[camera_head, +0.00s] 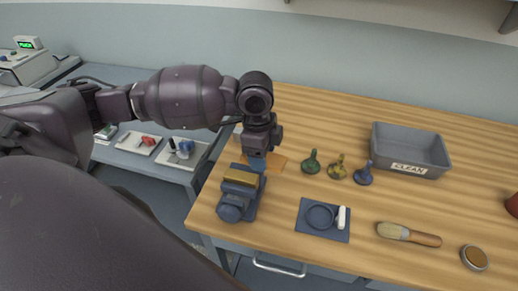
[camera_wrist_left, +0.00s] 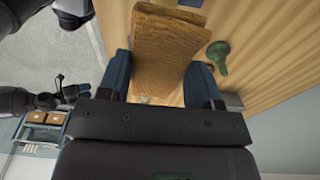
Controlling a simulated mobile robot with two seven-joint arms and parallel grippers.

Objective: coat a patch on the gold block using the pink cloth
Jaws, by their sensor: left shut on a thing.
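The gold block (camera_head: 241,176) sits in a dark blue vise (camera_head: 234,207) at the table's left front. No pink cloth shows; an orange-brown cloth (camera_head: 277,162) is at the gripper, just behind the block. In the left wrist view the textured cloth (camera_wrist_left: 168,45) extends between and beyond the blue fingers. My left gripper (camera_head: 256,161) points down close behind the gold block and is shut on this cloth; it also shows in the left wrist view (camera_wrist_left: 161,88). The gripper partly hides the cloth in the head view.
A dark mat (camera_head: 310,234) holding a dish and white piece, a brush (camera_head: 407,234) and a round tin (camera_head: 474,257) lie in front.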

